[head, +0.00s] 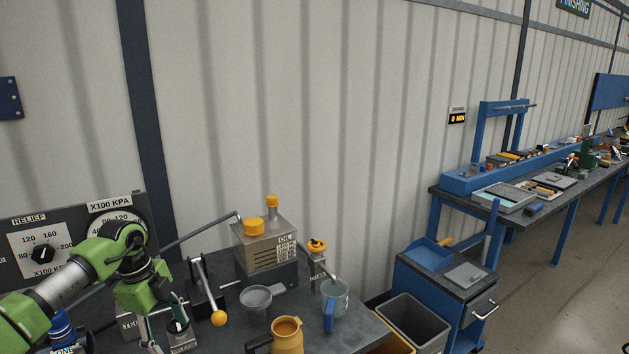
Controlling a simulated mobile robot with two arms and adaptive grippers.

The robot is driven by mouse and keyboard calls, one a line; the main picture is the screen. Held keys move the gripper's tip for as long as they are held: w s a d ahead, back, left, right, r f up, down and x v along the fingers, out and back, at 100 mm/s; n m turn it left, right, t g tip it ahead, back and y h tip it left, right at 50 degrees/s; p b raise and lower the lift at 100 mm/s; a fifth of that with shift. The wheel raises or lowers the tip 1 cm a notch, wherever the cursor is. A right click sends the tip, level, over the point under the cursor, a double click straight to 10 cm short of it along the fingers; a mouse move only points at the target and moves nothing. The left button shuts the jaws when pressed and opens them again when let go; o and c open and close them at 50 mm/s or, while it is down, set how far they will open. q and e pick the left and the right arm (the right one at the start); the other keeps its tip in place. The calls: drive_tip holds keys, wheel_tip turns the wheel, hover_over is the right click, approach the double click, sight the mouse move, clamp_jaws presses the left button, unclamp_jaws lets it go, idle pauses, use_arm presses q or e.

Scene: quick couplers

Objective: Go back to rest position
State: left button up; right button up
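My green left arm comes in from the left, and its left gripper (168,334) points down over the bench at the lower left. Its two fingers stand apart, with nothing clearly held between them. A small dark labelled fitting (182,337) is right by the right-hand finger; I cannot tell whether they touch. A blue ribbed fitting (62,328) stands at the lower left, partly cut off by the frame. A lever with an orange knob (218,318) leans to the right of the gripper. My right gripper is not in view.
A panel with a RELIEF dial (43,253) and a gauge stands behind the arm. An oil unit (265,247), grey funnel cup (256,298), orange jug (287,337) and clear mug (336,297) crowd the bench. A grey bin (414,324) and blue cart (445,285) stand to the right.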

use_arm(q)
drive_tip(key=d+f+m+t+h, duration=0.15)
drive_tip(key=d+m+h, duration=0.45)
drive_tip(key=d, duration=1.8)
drive_tip(key=s+d+r+n+t+h, duration=0.2)
drive_tip(key=d+r+n+t+h, duration=0.3)
drive_tip(key=d+r+t+h, duration=0.5)
drive_tip(key=a+n+t+y, duration=0.7)
drive_tip(key=a+n+y, duration=0.5)
drive_tip(key=n, duration=0.2)
drive_tip(key=s+a+f+n+g+y, duration=0.55)
drive_tip(key=s+a+f, duration=0.3)
drive_tip(key=f, duration=0.35)
drive_tip(key=s+a+f+g, duration=0.1)
drive_tip(key=s+f+g, duration=0.45)
drive_tip(key=s, duration=0.65)
drive_tip(key=s+a+f+g, duration=0.1)
drive_tip(key=s+f+g, duration=0.5)
drive_tip(key=s, duration=0.6)
drive_tip(key=s+f+b, duration=0.2)
drive_tip(key=s+f, duration=0.1)
drive_tip(key=f, duration=2.7)
drive_tip(key=s+a+f+m+g+b, duration=0.1)
drive_tip(key=s+a+f, duration=0.2)
drive_tip(key=s+f, duration=1.3)
drive_tip(key=shift+s+f, duration=0.35)
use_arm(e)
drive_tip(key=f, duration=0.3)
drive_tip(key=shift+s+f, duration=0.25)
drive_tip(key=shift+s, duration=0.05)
